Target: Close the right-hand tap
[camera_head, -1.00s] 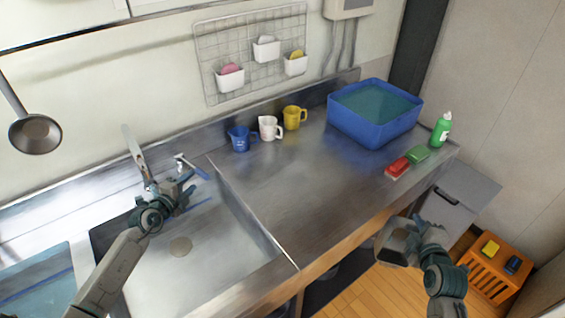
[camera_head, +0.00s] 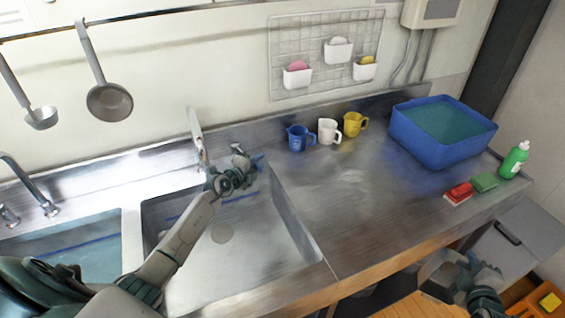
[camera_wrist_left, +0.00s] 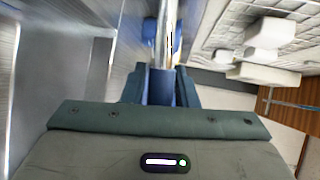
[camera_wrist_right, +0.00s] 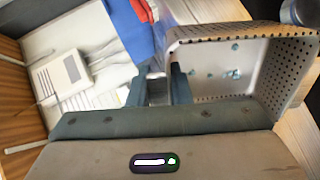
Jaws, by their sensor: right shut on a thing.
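The right-hand tap (camera_head: 196,134) stands behind the right sink (camera_head: 255,215), with its pale spout rising toward the wall. My left gripper (camera_head: 247,163) is beside the tap, over the back of that sink, and hides part of it. In the left wrist view, a shiny metal bar (camera_wrist_left: 165,35) runs just beyond my left fingertips and something blue shows between the fingers. I cannot tell whether they grip it. My right gripper (camera_wrist_right: 158,78) is shut on the rim of a perforated metal basket (camera_wrist_right: 270,80) with small bluish bits inside. It is held in front of the counter.
A blue mug (camera_head: 297,139), a white mug (camera_head: 328,131) and a yellow mug (camera_head: 354,124) stand at the counter's back. A blue tub (camera_head: 440,145), green bottle (camera_head: 514,160) and sponges are at right. Another tap (camera_head: 30,185) is at left. The counter's middle is clear.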

